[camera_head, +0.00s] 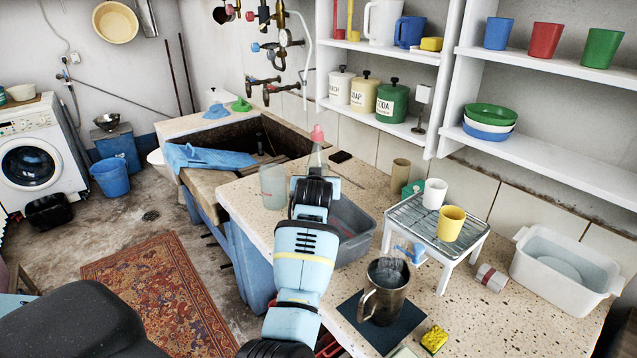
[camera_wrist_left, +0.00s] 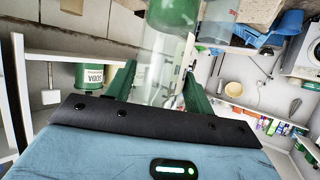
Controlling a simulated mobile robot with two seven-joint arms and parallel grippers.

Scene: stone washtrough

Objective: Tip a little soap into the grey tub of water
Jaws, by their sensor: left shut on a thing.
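My left gripper (camera_head: 316,178) is shut on a clear soap bottle (camera_head: 317,155) with a pink-red top. It holds the bottle roughly upright at the counter's back left. In the left wrist view, the clear bottle (camera_wrist_left: 160,72) stands between the green fingers of my gripper (camera_wrist_left: 155,82), with green soap at its base end. The grey tub (camera_head: 353,228) sits on the counter just right of my wrist, partly hidden by my arm. Its inside looks dark grey, and I cannot make out the water level. My right gripper is not in view.
A clear beaker (camera_head: 272,186) stands left of the gripper. A slatted rack (camera_head: 412,217) with a white cup and yellow cup stands right of the tub. A metal jug (camera_head: 385,290) is in front. The stone trough (camera_head: 255,135) lies behind left. Shelves overhang the back.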

